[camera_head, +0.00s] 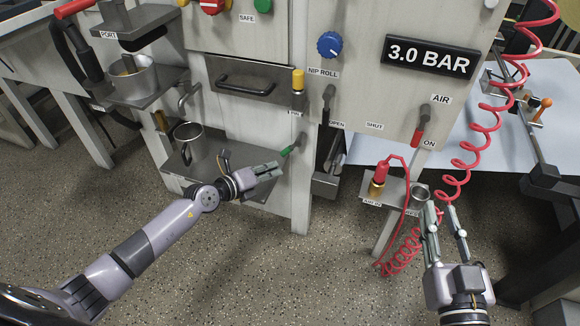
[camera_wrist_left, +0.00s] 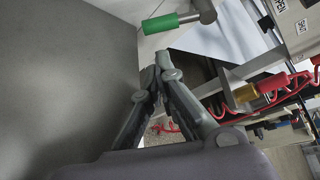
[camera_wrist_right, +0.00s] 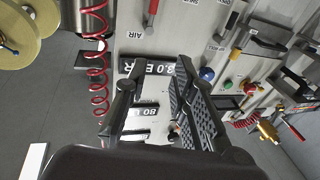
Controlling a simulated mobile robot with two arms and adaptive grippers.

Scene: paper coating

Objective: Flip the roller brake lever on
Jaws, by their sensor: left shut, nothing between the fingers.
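A lever with a green handle (camera_head: 288,151) is on the front of the machine, low on the upright below the nip roll knob. No label names it clearly as the roller brake. The green handle (camera_wrist_left: 160,24) also shows in the left wrist view, just beyond my fingertips. My left gripper (camera_head: 278,168) is shut and empty, just below and left of the handle, with a small gap in the left wrist view. My right gripper (camera_head: 445,208) is open and empty, below the red coiled hose, away from the green lever.
A blue knob (camera_head: 330,44) and a yellow-handled lever (camera_head: 298,80) are above the green lever. A red air lever (camera_head: 417,137) is to the right. A metal shelf (camera_head: 255,188) lies under my left gripper. A red-topped fitting (camera_head: 380,173) stands near my right gripper.

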